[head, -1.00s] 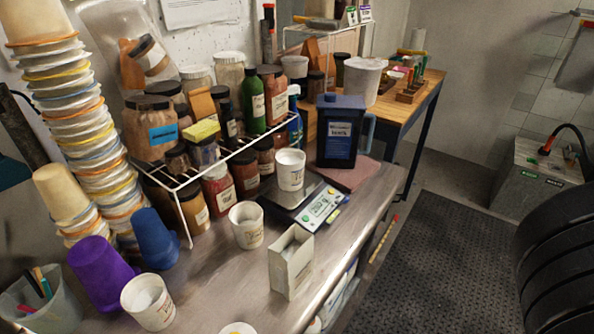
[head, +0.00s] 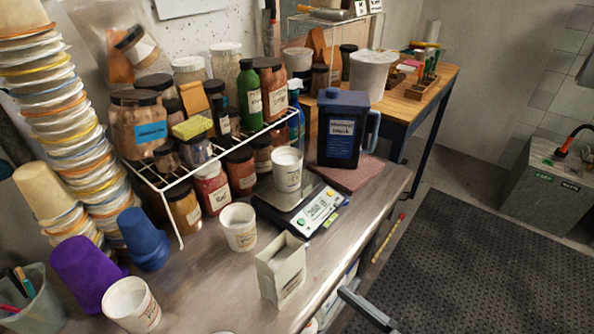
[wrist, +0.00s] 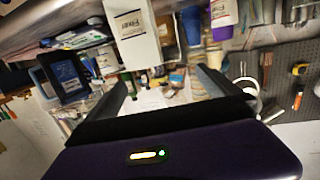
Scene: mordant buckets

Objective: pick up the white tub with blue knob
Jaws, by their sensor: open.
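No blue knob shows clearly on any white tub. A large white tub (head: 371,76) stands on the wooden table at the back. Smaller white tubs stand on the metal bench: one on the scale (head: 288,170), one left of the scale (head: 239,227), and one at the front left (head: 131,305). I cannot tell which of them has a blue knob. My gripper (wrist: 165,88) is open and empty in the wrist view, its two fingers wide apart. In the head view a grey bar, likely part of it, shows at the bench's front edge, apart from all tubs.
On the bench are a white carton (head: 281,270), a dark blue jug (head: 343,128), a scale (head: 312,208), purple (head: 85,272) and blue (head: 144,238) cups, and a wire rack (head: 213,160) with several jars. The floor mat (head: 470,255) is clear at right.

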